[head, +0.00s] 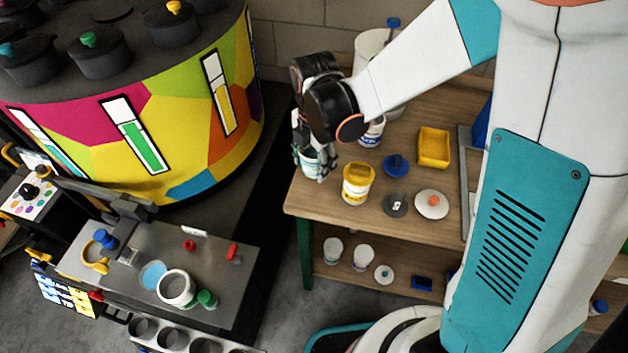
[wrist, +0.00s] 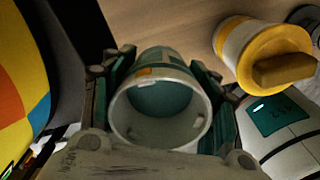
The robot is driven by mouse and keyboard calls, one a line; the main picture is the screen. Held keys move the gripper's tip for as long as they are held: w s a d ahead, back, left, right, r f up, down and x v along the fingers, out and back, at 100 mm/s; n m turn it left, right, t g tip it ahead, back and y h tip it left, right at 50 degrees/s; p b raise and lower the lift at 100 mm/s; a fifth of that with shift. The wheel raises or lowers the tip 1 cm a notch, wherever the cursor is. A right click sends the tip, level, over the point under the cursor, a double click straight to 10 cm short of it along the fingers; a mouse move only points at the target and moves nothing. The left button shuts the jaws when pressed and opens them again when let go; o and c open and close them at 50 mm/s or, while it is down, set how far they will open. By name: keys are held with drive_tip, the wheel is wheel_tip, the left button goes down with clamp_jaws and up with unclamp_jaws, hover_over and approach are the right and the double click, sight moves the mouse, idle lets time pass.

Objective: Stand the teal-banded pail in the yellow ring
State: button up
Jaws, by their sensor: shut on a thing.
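My gripper (head: 308,148) is at the left end of the wooden table, shut on the teal-banded pail (head: 309,164). In the wrist view the pail (wrist: 160,62) sits between the two fingers, its open mouth facing the camera and its inside looking empty. I cannot tell whether its base touches the table. A yellow ring (head: 92,266) lies on the grey bench at the lower left, well away from my gripper. A blue knobbed item (head: 105,238) is beside the ring.
A yellow-lidded pail (head: 357,184) stands just right of my gripper; it also shows in the wrist view (wrist: 240,45). A white pail (head: 176,288) and a green item (head: 207,299) are on the bench. The colourful drum (head: 190,130) rises left of the table, across a dark gap.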

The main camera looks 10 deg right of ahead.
sight(314, 183)
drive_tip(key=shift+f+b, duration=1.65)
drive_tip(key=shift+f, duration=1)
drive_tip(key=shift+f, duration=0.1)
drive_tip(key=shift+f, duration=0.15)
drive_tip(key=o, duration=1.3)
drive_tip(key=r+p, duration=0.3)
drive_tip(key=r, duration=0.1)
drive_tip(key=r+p, duration=0.3)
drive_tip(key=r, duration=0.2)
drive_tip(key=r+p, duration=0.3)
drive_tip(key=r, duration=0.2)
drive_tip(key=shift+s+a, duration=0.1)
drive_tip(key=shift+s, duration=0.2)
